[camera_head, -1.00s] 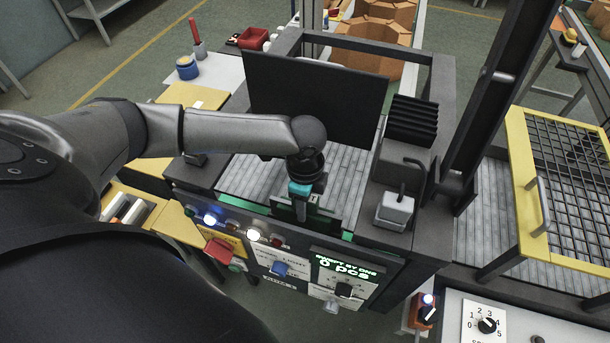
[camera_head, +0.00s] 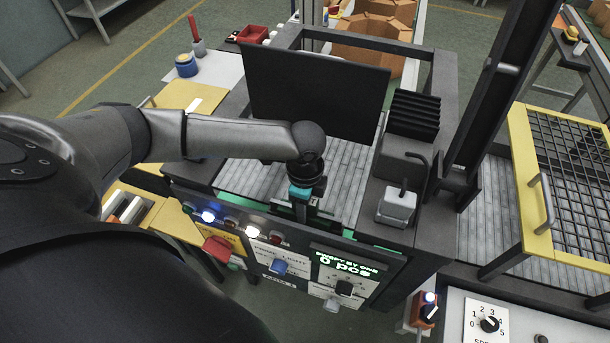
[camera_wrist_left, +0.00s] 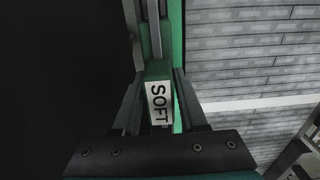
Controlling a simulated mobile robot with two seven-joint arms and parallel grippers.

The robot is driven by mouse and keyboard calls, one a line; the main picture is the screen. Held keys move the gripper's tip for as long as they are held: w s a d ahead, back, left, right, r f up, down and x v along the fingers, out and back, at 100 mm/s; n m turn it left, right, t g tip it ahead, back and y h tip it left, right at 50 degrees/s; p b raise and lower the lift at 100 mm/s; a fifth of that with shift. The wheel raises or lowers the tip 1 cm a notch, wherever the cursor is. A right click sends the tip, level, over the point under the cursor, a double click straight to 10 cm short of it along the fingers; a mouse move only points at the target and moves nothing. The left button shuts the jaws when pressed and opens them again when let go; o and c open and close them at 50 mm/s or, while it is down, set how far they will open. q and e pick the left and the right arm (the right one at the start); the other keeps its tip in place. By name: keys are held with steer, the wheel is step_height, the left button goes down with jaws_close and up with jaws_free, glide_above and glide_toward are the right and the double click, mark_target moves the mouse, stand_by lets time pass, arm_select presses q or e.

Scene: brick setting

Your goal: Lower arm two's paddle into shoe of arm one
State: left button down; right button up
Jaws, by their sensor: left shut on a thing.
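My left gripper (camera_head: 308,200) is over the front edge of the dark machine frame, pointing down. In the left wrist view its fingers (camera_wrist_left: 158,100) are shut on a green block with a white SOFT label (camera_wrist_left: 159,103). A grey metal bar (camera_wrist_left: 154,28) and a green strip (camera_wrist_left: 175,30) run on beyond the block. I cannot tell from these frames which part is the paddle and which the shoe, or whether they touch. The lower end of the held piece is hidden. My right gripper is not in view.
A dark upright panel (camera_head: 318,95) stands behind the gripper over a grey slatted bed (camera_head: 250,178). The front panel below has lit lamps, knobs and a display (camera_head: 347,266) reading 0 pcs. A ribbed black block (camera_head: 413,115) and a grey box (camera_head: 397,206) stand right.

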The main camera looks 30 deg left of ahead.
arm_select(q)
steer(key=shift+f, duration=0.35)
steer(key=shift+c, duration=1.8)
jaws_free()
step_height(320, 180, up, 15)
steer(key=p, duration=0.1)
steer(key=shift+r, duration=0.15)
